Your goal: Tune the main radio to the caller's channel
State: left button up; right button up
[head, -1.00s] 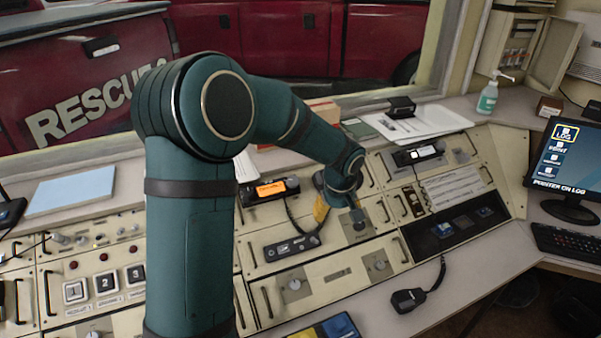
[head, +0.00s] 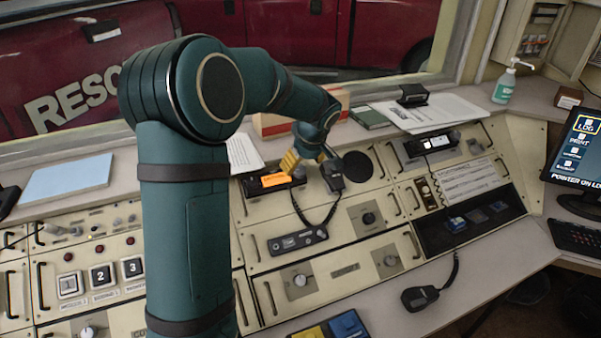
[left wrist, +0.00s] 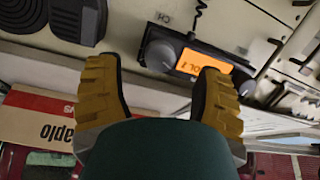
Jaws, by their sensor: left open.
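The main radio is a dark box with a lit orange display (head: 276,180) at the back of the console. In the left wrist view its orange display (left wrist: 192,62) shows with a grey round knob (left wrist: 160,55) beside it, near a "CH" mark. A second dark knob (left wrist: 243,84) is at its other end, partly behind a finger. The display text is too small to read surely. My left gripper (head: 307,160) is open and empty, its yellow fingers just behind the radio. In the wrist view the open fingers (left wrist: 156,72) straddle the grey knob and display, apparently apart from them. My right gripper is not in view.
A hand microphone (head: 333,176) with a coiled cord stands right beside the radio. Another radio with a white display (head: 438,142) is farther right. A cardboard box (head: 268,126) and papers (head: 420,110) lie on the ledge behind. A second microphone (head: 419,298) lies on the front shelf.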

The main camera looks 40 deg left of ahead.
aim_at(301, 169)
pick_arm(q)
jog(key=shift+x, duration=1.9)
grip_shut()
